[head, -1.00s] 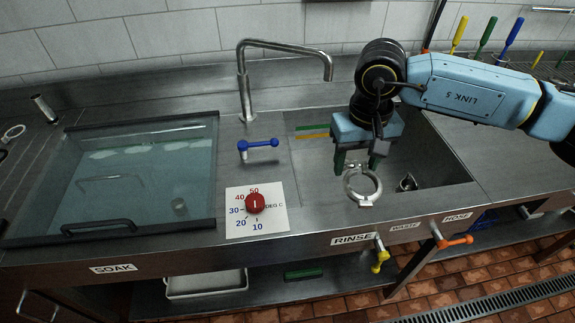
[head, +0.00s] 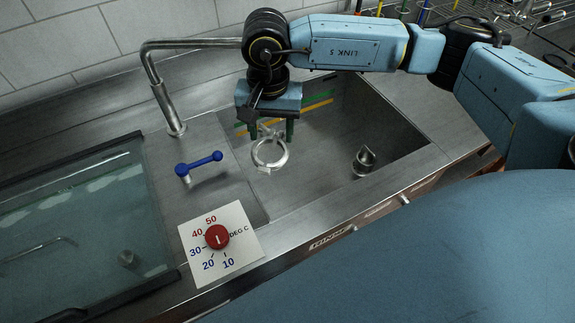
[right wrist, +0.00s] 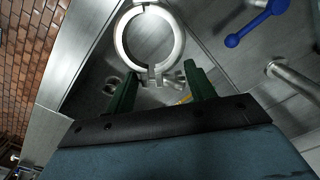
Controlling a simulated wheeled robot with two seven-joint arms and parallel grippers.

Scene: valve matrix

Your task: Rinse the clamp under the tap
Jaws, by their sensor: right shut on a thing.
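My right gripper (head: 271,132) is shut on the clamp, a silver ring (head: 270,168), and holds it over the left part of the rinse basin (head: 325,140). In the right wrist view the clamp (right wrist: 120,38) hangs beyond the dark green fingers (right wrist: 160,76), its hinged end toward them. The tap (head: 166,103) rises at the back left of the basin. Its spout runs right and its end is hidden behind my right wrist. I see no water stream. The blue tap lever (head: 200,166) points right. My left gripper is not in view.
A red temperature knob (head: 217,236) sits on a white dial plate (head: 244,217) at the counter front. The glass-covered soak tank (head: 75,215) is at left. A small metal fitting (head: 364,160) is in the basin's right side. Coloured tools stand behind my arm.

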